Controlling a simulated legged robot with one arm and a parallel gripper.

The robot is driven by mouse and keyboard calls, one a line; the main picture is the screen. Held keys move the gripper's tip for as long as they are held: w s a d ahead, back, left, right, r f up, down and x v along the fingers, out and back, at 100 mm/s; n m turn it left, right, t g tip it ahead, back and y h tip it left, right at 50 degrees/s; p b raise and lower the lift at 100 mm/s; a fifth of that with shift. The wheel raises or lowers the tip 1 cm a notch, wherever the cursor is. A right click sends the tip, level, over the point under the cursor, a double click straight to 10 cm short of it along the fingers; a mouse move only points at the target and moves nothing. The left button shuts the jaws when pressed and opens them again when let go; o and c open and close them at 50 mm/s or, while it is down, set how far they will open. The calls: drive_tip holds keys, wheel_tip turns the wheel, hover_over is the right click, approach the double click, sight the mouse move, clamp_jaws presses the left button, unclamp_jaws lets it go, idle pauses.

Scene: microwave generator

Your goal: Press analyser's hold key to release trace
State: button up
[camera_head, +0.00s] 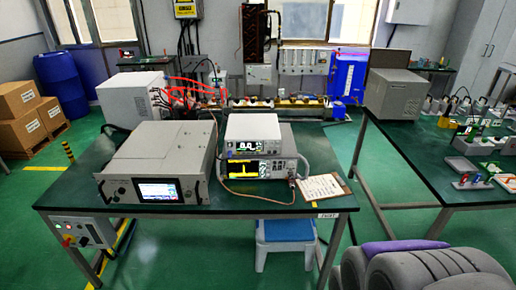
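The analyser appears to be the lower unit (260,169) of a two-instrument stack on the green table. Its dark screen (246,169) shows a yellow trace with one peak. Keys show to the right of the screen, but they are too small for me to tell which is the hold key. A white instrument (252,131) with a lit numeric display sits on top of it. My gripper is not in view.
A large grey unit (155,160) with a screen stands left of the stack on the table (225,203). A clipboard (322,187) lies to the right. A blue-topped stool (287,232) is under the table's front. A second table (415,180) stands right, beyond a floor gap.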

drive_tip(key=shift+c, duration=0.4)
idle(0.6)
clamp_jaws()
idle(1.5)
